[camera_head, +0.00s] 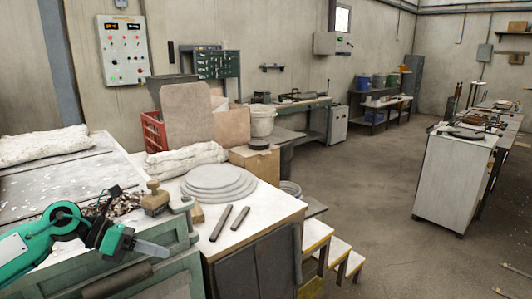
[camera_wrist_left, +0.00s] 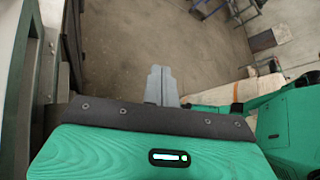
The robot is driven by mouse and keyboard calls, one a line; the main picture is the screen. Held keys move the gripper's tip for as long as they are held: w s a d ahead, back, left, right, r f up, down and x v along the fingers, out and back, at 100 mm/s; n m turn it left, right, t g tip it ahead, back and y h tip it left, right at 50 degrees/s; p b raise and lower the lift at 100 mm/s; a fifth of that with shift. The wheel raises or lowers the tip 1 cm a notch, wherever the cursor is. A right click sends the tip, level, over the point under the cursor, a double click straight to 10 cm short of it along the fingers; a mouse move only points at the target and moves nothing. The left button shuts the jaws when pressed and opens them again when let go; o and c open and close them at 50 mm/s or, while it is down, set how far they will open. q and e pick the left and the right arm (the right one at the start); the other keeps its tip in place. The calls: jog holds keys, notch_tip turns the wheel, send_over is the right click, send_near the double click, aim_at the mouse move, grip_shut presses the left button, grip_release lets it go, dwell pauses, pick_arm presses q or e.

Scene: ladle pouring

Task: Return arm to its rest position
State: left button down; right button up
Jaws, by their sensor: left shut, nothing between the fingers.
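My left arm comes in from the left in the head view, green and black. Its gripper (camera_head: 152,248) is at the lower left, over the front edge of the green cabinet, with its grey fingers together and nothing in them. In the left wrist view the grey fingers (camera_wrist_left: 161,84) lie side by side, pointing away over the brown floor. No ladle is seen in either gripper. My right gripper is not in view.
A white-topped workbench (camera_head: 272,209) holds stacked grey discs (camera_head: 218,184) and two dark bars (camera_head: 229,222). Small yellow-edged steps (camera_head: 318,236) stand beside it. The concrete floor (camera_head: 385,200) is open to the right, up to a white cabinet (camera_head: 449,185).

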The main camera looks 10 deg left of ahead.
pick_arm(q)
jog(key=w+d+f+n+t+h, duration=0.1)
jog(key=w+d+n+t+h, duration=0.2)
jog(key=d+n+t, duration=0.65)
jog(key=s+a+f+n+y, duration=0.35)
jog(key=f+n+y, duration=0.5)
jog(key=n, duration=0.45)
jog(key=s+a+f+n+y, duration=0.2)
jog(key=s+f+n+y, duration=0.2)
jog(key=f+n+y, duration=0.55)
jog(key=s+d+f+n+g+h, duration=0.25)
jog(key=s+f+n+g, duration=0.3)
jog(key=s, duration=0.45)
jog(key=s+d+f+n+g+h, duration=0.1)
jog(key=s+d+f+n+g, duration=0.4)
jog(key=s, duration=0.5)
notch_tip(320, 180, down, 31)
jog(key=a+m+g, duration=0.1)
jog(key=s+a+f, duration=0.1)
jog(key=s+f, duration=0.9)
jog(key=s+a+f+g+p, duration=0.1)
jog(key=s+a+f, duration=0.1)
jog(key=s+f, duration=0.7)
jog(key=shift+s+a+f, duration=0.3)
jog(key=shift+s+f, duration=0.1)
jog(key=shift+f, duration=0.2)
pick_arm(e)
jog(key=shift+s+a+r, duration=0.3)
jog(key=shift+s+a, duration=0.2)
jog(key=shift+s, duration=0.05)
